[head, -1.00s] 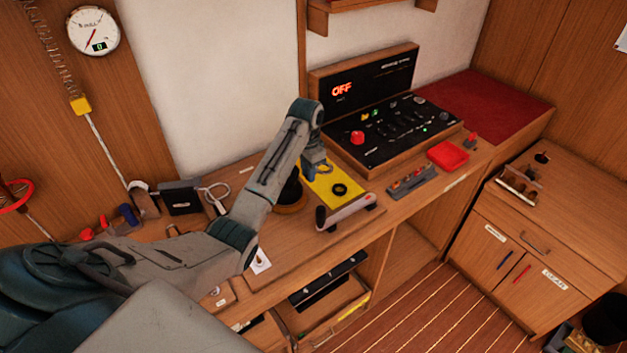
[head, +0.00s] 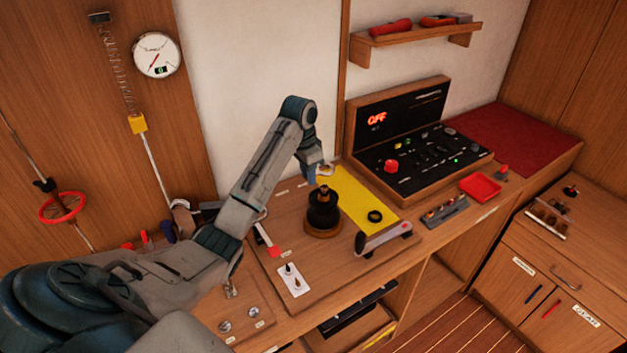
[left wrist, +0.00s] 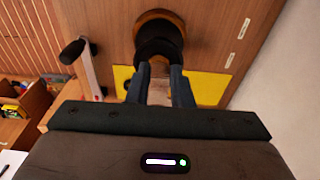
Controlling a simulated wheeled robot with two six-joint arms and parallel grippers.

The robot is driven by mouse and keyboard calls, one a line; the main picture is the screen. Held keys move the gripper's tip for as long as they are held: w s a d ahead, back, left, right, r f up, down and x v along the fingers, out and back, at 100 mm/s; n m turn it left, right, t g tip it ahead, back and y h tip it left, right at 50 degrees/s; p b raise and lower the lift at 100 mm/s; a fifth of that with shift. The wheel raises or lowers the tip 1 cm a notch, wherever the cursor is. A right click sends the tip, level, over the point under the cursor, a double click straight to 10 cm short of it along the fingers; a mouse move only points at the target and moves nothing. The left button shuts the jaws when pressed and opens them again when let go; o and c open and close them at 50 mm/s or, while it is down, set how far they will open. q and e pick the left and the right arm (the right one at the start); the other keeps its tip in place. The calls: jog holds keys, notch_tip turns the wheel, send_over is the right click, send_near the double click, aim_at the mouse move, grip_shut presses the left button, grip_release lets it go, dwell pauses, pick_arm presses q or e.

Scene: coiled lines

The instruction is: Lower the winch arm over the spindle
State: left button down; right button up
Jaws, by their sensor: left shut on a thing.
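My left gripper (head: 318,180) points down just behind the black winch drum (head: 322,212), above the far part of the bench. In the left wrist view its fingers (left wrist: 160,72) are shut on a small pale piece (left wrist: 158,93), mostly hidden; I cannot tell whether it is the winch arm. The drum has a brass-coloured spindle (head: 323,191) on top and also shows in the left wrist view (left wrist: 158,37). A pale lever with a black grip (head: 386,237) lies in front of the yellow plate (head: 352,193). My right gripper is not in view.
The control panel (head: 428,152) reads OFF behind the yellow plate. A black ring (head: 375,216) lies on that plate. A red tray (head: 480,187) and a grey switch block (head: 444,210) stand to the right. A white switch plate (head: 291,281) is at front left.

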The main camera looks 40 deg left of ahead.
pick_arm(q)
notch_tip(320, 180, down, 3)
jog(key=shift+f, duration=0.1)
jog(key=shift+s+f, duration=0.1)
jog(key=shift+f, duration=1.1)
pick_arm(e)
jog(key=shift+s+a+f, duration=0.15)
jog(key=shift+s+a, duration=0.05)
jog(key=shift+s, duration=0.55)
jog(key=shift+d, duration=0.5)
pick_arm(q)
jog(key=shift+f, duration=0.45)
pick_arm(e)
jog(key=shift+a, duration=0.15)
